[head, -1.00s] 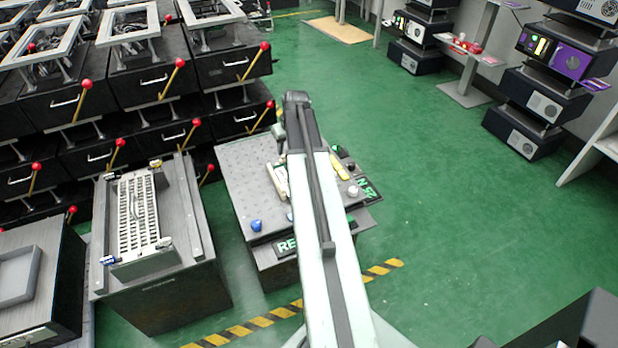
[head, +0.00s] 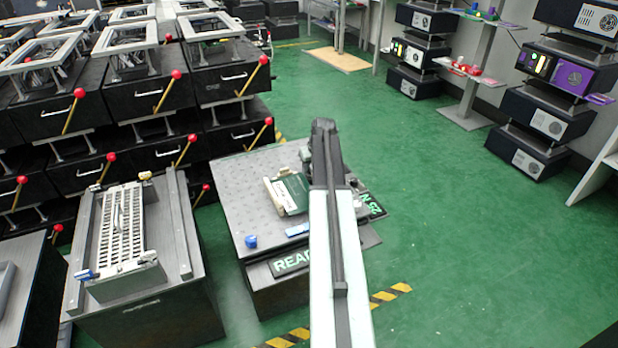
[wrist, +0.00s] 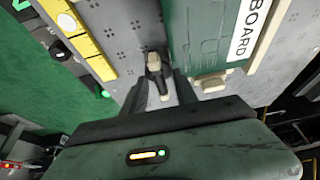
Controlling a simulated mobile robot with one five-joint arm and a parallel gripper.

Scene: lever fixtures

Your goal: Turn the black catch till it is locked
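The black catch (wrist: 154,64) shows in the wrist view as a small dark lever with a pale tip, on the grey dotted plate, beside a green board (wrist: 205,40) marked "BOARD". My gripper (wrist: 158,86) is at the catch, its two dark fingers apart on either side of it. Whether either finger touches it I cannot tell. In the head view the green board (head: 292,193) lies on the grey bench (head: 235,185); my arm hides the gripper and the catch.
Yellow blocks (wrist: 88,45) and a pale block (wrist: 210,82) sit on the plate near my gripper. A blue knob (head: 250,241) and a "READY" sign (head: 290,262) are at the bench front. Another fixture (head: 120,235) stands left.

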